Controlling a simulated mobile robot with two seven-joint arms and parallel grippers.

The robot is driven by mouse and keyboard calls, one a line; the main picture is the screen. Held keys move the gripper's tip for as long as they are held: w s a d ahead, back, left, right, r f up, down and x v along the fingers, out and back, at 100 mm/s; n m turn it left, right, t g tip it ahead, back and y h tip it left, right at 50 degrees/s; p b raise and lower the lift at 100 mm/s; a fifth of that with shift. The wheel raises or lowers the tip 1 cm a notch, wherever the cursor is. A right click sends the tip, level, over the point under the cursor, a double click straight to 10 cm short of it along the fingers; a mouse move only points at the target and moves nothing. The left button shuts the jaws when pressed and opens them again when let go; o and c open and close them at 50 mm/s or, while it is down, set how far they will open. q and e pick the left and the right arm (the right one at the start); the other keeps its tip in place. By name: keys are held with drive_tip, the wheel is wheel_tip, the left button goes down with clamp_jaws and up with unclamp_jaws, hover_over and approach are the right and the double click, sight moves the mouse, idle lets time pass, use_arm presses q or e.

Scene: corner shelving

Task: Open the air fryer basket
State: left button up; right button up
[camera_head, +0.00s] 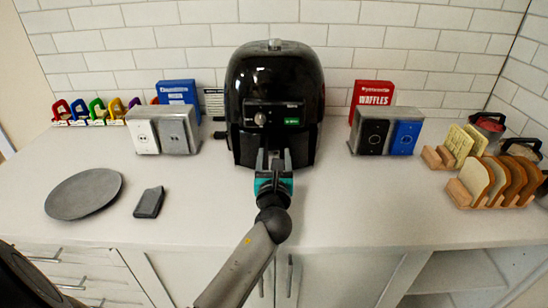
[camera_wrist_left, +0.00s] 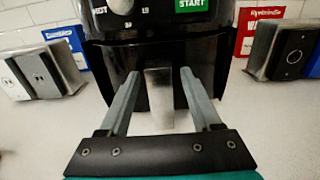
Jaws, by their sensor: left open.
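The black air fryer (camera_head: 275,85) stands at the back middle of the counter, against the tiled wall. Its basket front (camera_wrist_left: 110,58) appears closed, below the panel with the dial and green START label. The grey basket handle (camera_wrist_left: 159,95) points toward me. My left gripper (camera_head: 273,160) is directly in front of the basket. In the left wrist view its two open fingers (camera_wrist_left: 163,92) stand on either side of the handle, with gaps visible on both sides. My right gripper is not in view.
A grey plate (camera_head: 84,194) and a dark small block (camera_head: 149,202) lie front left. Bread racks (camera_head: 493,184) are at the right. The counter (camera_head: 350,205) right of my arm is clear.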

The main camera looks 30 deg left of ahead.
use_arm(q)
clamp_jaws()
idle(0.5)
idle(0.9)
